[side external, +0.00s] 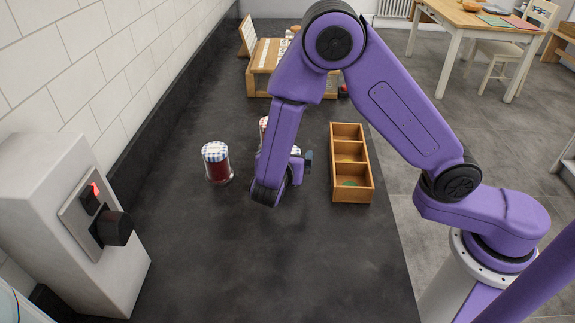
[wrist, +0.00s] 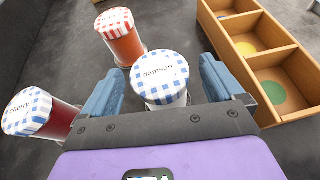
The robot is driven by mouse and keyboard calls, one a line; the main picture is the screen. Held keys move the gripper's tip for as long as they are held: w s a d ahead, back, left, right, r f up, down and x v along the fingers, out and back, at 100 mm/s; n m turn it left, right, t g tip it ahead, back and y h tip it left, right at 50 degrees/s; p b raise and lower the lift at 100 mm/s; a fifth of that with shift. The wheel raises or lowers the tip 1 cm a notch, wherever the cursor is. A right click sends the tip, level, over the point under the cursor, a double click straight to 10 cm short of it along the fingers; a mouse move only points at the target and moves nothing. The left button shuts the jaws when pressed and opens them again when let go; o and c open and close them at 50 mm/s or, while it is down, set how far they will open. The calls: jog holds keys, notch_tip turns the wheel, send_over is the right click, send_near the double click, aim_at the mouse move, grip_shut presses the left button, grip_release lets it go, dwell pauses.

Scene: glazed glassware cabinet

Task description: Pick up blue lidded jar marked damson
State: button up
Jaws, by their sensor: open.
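The damson jar (wrist: 160,82) has a white lid top marked "damson" and a blue-and-white checked rim. In the wrist view it stands between the two blue fingers of my gripper (wrist: 161,88), which are apart on either side of it. I cannot tell whether either finger touches it. In the side view my arm hides most of this jar. One blue fingertip of my gripper (side external: 308,161) shows there, beside the arm's lower end.
A cherry jar (wrist: 38,116) with a blue checked lid stands left; it also shows in the side view (side external: 217,165). A red-lidded jar (wrist: 121,36) stands just behind the damson jar. A wooden three-compartment box (wrist: 236,40) with coloured discs is close on the right. The front worktop (side external: 270,260) is clear.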

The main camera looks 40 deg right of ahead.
jog(key=shift+x, duration=0.8)
jog(key=shift+c, duration=0.2)
jog(key=c, duration=1.3)
jog(key=shift+r, duration=0.1)
jog(key=shift+r, duration=0.65)
jog(key=shift+s+d+r, duration=0.55)
jog(key=shift+s+r, duration=1.4)
jog(key=shift+s, duration=0.35)
jog(key=shift+s+d+r, duration=0.55)
jog(key=shift+s+r, duration=1.35)
jog(key=shift+s, duration=0.35)
jog(key=shift+s+d+r, duration=0.55)
jog(key=shift+s+r, duration=1.4)
jog(key=shift+s, duration=0.35)
